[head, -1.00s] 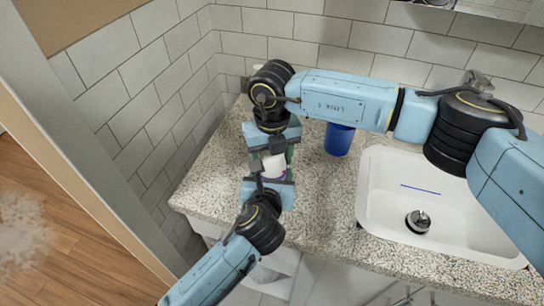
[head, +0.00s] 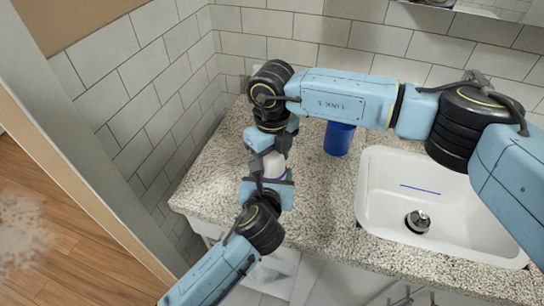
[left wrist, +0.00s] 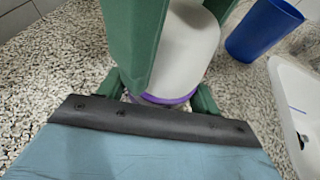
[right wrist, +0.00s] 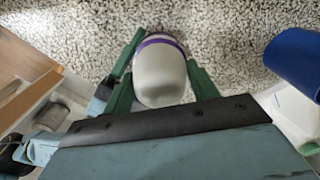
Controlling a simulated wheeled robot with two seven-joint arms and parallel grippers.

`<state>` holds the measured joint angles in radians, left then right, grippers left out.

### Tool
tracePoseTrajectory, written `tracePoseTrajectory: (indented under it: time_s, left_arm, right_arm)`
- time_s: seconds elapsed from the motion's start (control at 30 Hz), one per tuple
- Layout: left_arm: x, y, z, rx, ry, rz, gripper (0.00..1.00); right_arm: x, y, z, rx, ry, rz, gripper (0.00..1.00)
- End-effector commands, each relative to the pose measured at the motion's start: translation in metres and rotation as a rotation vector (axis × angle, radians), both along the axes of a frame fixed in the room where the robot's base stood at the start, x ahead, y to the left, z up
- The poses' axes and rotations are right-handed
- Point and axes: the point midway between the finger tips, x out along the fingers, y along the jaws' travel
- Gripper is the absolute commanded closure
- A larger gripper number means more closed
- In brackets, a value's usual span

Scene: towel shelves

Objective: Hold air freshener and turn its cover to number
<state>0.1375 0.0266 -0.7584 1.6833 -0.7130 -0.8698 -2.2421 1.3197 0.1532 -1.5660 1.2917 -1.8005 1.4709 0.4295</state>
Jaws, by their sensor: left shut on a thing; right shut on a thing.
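The air freshener (head: 272,163) is a white rounded container with a purple band, between my two grippers above the counter. Its white part (left wrist: 188,48) and purple band (left wrist: 168,99) show in the left wrist view. The right wrist view shows its white rounded end (right wrist: 160,78) and the band (right wrist: 158,42). My left gripper (head: 268,182) is shut on it from the near side. My right gripper (head: 266,148) is shut on it from the far side, with its wrist tilted. Green fingers hide parts of it, and I cannot read any number.
A blue cup (head: 339,139) stands on the speckled counter (head: 318,205), right of the grippers. A white sink (head: 380,205) is farther right. Tiled walls (head: 150,85) close off the left and back. Counter between the grippers and sink is clear.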

Motion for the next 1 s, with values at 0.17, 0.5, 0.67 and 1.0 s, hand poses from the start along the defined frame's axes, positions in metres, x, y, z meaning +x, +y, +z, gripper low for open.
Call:
tracePoseTrajectory:
  time_s: [0.17,0.5,0.67,1.0]
  left_arm:
    - [-0.0002,0.0009,-0.0013,0.001,0.003,0.002,0.66]
    - [-0.0003,0.0008,-0.0014,0.002,0.003,0.001,0.66]
    - [-0.0003,0.0007,-0.0014,0.002,0.003,0.001,0.66]
    - [-0.0003,0.0005,-0.0012,0.002,0.003,0.001,0.66]
  right_arm:
    - [0.0006,0.0,0.0011,0.0,-0.001,-0.001,0.65]
    - [0.0003,-0.0001,0.0005,0.0,-0.001,-0.002,0.19]
    - [0.0002,-0.0001,0.0002,0.0,0.0,-0.005,0.19]
    - [-0.0005,0.0005,-0.0005,0.0,0.001,-0.229,0.19]
